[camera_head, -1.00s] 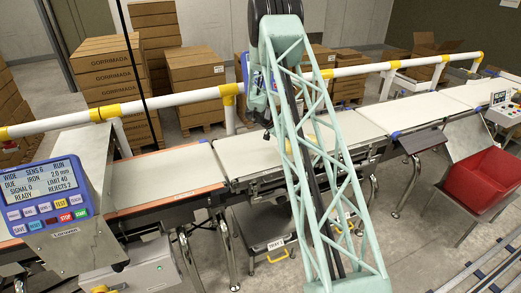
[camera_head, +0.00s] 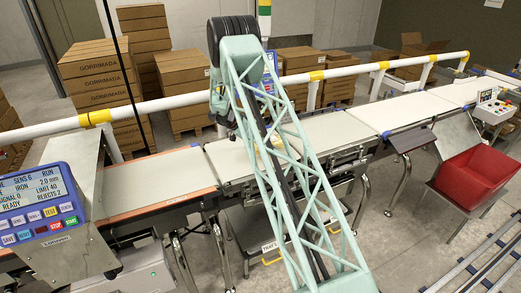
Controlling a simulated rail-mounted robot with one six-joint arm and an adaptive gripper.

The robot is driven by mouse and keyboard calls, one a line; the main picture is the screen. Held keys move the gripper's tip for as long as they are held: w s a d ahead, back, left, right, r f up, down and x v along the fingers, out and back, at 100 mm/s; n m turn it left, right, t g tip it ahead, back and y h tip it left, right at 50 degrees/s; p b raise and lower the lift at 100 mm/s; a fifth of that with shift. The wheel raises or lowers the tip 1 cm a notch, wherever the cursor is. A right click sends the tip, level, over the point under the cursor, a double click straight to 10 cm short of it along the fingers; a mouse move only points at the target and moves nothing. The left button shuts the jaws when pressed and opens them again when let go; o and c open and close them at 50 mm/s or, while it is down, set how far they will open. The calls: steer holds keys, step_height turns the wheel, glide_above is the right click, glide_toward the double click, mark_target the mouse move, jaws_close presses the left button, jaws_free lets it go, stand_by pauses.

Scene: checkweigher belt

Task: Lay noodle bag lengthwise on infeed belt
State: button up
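No noodle bag can be made out for certain. A small pale yellowish patch shows through my arm's lattice over the middle belt (camera_head: 235,158), but I cannot tell what it is. The belt line runs from the metal housing at left to the far right; the left belt section (camera_head: 150,183) has orange edges. No label shows which section is the infeed belt. My arm's lattice link crosses the middle of the view. The wrist parts (camera_head: 221,108) show just left of the elbow, above the belt's far edge. The fingertips are hidden or too small to read.
A white guard rail (camera_head: 180,102) with yellow joints runs behind the belts. Stacked cartons (camera_head: 100,80) stand beyond it. A display panel (camera_head: 40,205) is at left. A red bin (camera_head: 474,178) and a button box (camera_head: 494,107) are at right. The right belt sections (camera_head: 385,112) look clear.

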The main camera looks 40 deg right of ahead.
steer(key=shift+w+a+f, duration=0.1)
steer(key=shift+w+a, duration=0.5)
steer(key=shift+w, duration=0.2)
steer(key=shift+w+a+f, duration=0.1)
steer(key=shift+w+a, duration=0.45)
steer(key=shift+w, duration=0.2)
steer(key=shift+f, duration=1.75)
steer(key=o, duration=1.1)
steer(key=shift+f, duration=0.1)
steer(key=shift+v, duration=6.1)
